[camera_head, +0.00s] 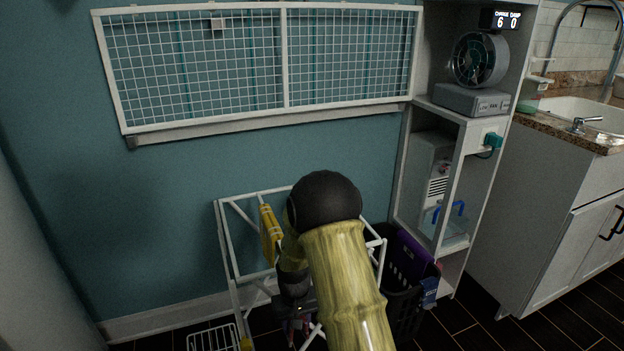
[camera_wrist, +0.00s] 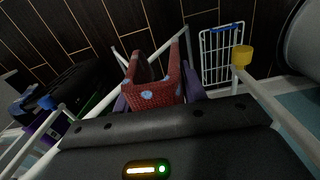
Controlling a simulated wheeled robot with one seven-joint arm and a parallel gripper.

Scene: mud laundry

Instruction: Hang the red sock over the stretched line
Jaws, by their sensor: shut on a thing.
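The red sock (camera_wrist: 147,93), with a pale blue patch, is between the purple fingers of my gripper (camera_wrist: 156,84) in the wrist view. My gripper is shut on it, and parts of the sock extend beyond the fingers. In the head view my arm hides most of my gripper (camera_head: 293,327), low within the white drying rack (camera_head: 224,245). The rack's white bars (camera_wrist: 203,88) also show in the wrist view. I cannot make out clearly which strand is the stretched line. I cannot tell whether the sock touches any bar.
A yellow item (camera_head: 270,234) hangs on the rack, left of my arm. A white wire basket (camera_head: 212,338) is on the floor at lower left. A dark basket with purple contents (camera_head: 410,258) stands right of the rack. A shelf unit with a fan (camera_head: 480,58) is beyond it.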

